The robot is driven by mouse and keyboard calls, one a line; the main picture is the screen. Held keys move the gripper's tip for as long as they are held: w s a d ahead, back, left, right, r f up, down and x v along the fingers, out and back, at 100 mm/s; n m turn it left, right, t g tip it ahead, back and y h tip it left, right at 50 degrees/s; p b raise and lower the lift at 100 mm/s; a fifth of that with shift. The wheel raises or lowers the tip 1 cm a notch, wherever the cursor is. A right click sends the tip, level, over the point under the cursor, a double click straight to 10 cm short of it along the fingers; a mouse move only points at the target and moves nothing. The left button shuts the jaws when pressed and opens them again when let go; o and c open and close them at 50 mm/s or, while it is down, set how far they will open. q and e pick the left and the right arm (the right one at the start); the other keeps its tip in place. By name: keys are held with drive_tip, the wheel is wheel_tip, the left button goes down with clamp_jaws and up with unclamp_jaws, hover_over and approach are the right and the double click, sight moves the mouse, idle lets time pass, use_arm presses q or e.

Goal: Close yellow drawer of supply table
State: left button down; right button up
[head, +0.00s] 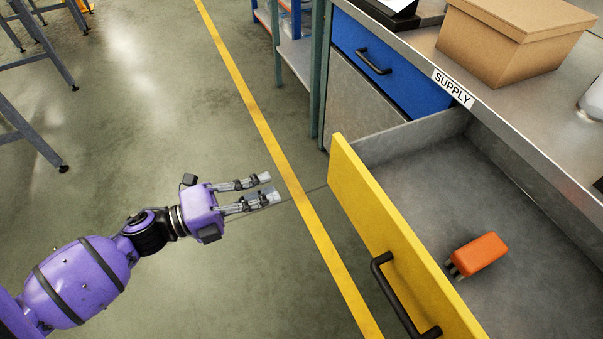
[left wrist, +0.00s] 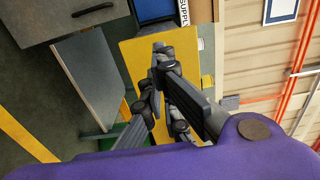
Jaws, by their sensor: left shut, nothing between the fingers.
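The yellow drawer (head: 386,225) of the supply table stands pulled out on the right of the head view. Its grey inside shows, with an orange block-like thing (head: 480,254) lying in it. A black bar handle (head: 397,300) is on its yellow front. My left gripper (head: 268,187) is left of the drawer front, apart from it, over the floor, with its fingers pointing toward it. It is shut and empty. In the left wrist view the fingers (left wrist: 158,78) show in front of the yellow drawer front (left wrist: 133,55). My right gripper is not in view.
The supply table (head: 418,62) carries a cardboard box (head: 515,40) and a SUPPLY label. A shut blue drawer (head: 385,65) is beyond the yellow one. Open floor with a yellow line (head: 262,125) lies left of the table. Grey metal legs (head: 40,50) stand at the far left.

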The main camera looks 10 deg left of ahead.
sight(334, 166)
use_arm(q)
drive_tip(key=x, duration=1.3)
drive_tip(key=shift+w+p, duration=0.1)
drive_tip(key=shift+p, duration=0.3)
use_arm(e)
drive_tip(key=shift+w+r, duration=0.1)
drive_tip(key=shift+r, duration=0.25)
use_arm(q)
drive_tip(key=shift+w+d+r, duration=0.1)
drive_tip(key=shift+w+d, duration=0.25)
drive_tip(key=shift+d, duration=0.15)
drive_tip(key=x, duration=1.4)
drive_tip(key=shift+w+d, duration=0.1)
drive_tip(key=shift+d, duration=0.1)
drive_tip(key=b+x, duration=0.4)
drive_tip(key=x, duration=0.9)
drive_tip(key=shift+w+d, duration=0.75)
drive_tip(key=shift+d, duration=0.1)
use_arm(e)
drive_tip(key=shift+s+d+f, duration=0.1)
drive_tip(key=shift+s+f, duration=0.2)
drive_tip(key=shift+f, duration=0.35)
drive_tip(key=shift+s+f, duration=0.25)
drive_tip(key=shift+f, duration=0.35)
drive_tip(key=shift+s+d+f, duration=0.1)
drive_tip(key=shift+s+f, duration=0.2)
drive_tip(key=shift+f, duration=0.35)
use_arm(q)
drive_tip(key=shift+a, duration=0.1)
